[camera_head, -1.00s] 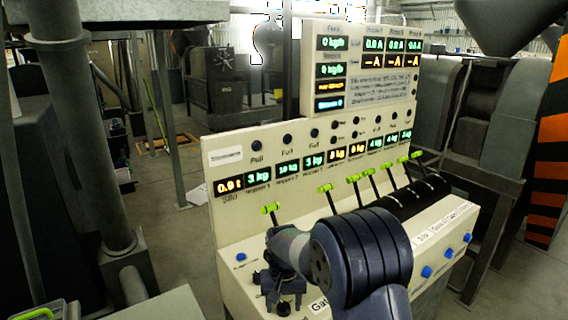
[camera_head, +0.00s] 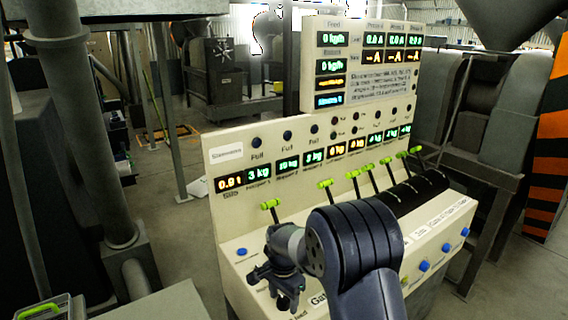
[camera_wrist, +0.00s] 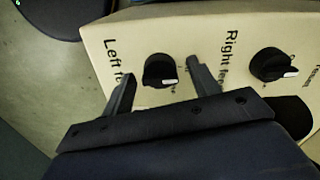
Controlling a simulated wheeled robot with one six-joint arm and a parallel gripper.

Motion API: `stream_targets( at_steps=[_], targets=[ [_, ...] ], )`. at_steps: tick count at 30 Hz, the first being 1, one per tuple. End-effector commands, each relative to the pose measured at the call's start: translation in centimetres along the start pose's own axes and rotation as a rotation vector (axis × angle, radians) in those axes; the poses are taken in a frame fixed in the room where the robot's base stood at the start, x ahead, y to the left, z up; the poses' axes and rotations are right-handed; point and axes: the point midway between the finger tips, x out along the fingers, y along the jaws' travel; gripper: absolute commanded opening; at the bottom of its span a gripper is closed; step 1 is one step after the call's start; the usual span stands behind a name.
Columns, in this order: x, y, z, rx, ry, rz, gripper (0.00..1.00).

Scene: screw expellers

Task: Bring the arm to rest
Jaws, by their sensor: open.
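My gripper (camera_head: 279,294) is in front of the lower left part of a cream control console (camera_head: 232,237). In the wrist view my gripper (camera_wrist: 162,82) is open, its two fingers apart. A black knob (camera_wrist: 160,70) with a white mark shows between the fingers, beside the words "Left fe...". I cannot tell whether the fingers touch it. A second black knob (camera_wrist: 274,65), by "Right fee...", is to the right of the fingers. In the head view my wrist and arm hide part of the console front.
Several green-tipped levers (camera_head: 325,184) stand along the console top, close behind my arm. Blue buttons (camera_head: 424,265) line its right front. Lit displays (camera_head: 288,164) are on the upright panel. A grey post (camera_head: 88,130) stands left. Open floor (camera_head: 190,232) lies left of the console.

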Motion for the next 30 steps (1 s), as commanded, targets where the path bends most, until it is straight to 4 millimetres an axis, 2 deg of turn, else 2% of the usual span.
stream_targets(
  at_steps=[3,12,18,24,30],
  targets=[
    [-0.2,0.0,0.0,0.096,0.0,0.001,0.57],
    [-6.2,-0.1,0.0,0.088,0.002,-0.004,0.57],
    [-9.3,-0.1,0.0,0.087,0.002,-0.004,0.57],
    [-10.6,0.0,0.0,0.086,0.0,0.0,0.57],
    [-10.8,0.0,0.0,0.086,0.0,0.0,0.57]
  ],
)
